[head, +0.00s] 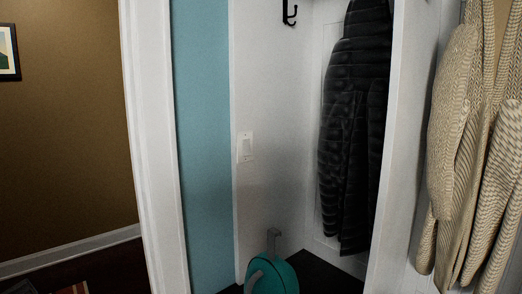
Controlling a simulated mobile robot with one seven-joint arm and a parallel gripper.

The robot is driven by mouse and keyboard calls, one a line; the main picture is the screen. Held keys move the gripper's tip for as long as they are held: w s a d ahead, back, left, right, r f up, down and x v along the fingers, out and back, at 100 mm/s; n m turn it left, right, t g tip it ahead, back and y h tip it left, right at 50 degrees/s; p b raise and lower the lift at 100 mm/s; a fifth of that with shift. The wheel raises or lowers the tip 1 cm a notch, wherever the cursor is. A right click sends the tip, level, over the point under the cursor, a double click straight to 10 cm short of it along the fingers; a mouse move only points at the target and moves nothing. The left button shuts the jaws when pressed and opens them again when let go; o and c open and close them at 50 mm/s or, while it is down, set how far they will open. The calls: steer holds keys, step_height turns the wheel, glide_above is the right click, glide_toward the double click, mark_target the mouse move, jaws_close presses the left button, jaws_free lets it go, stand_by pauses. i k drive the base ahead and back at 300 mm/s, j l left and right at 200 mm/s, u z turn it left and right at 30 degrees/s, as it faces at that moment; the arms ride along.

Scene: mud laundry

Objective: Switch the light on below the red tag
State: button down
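A white light switch plate (245,147) is mounted on the white side wall of the coat nook, near its left edge. It shows at a slant, and I cannot tell whether its rocker is on or off. I see no red tag on the plate or the wall around it. My gripper does not show in this view, so its distance from the switch cannot be seen.
A teal rounded object with a grey handle (274,276) stands low, below the switch. A black puffer jacket (352,130) hangs at the nook's back. A beige knit garment (470,150) hangs at right. A white door frame (152,140) stands left of the nook.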

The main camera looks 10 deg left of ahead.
mark_target(246, 149)
steer(key=i+j+z, duration=0.25)
steer(key=i+j, duration=0.45)
steer(key=i, duration=0.1)
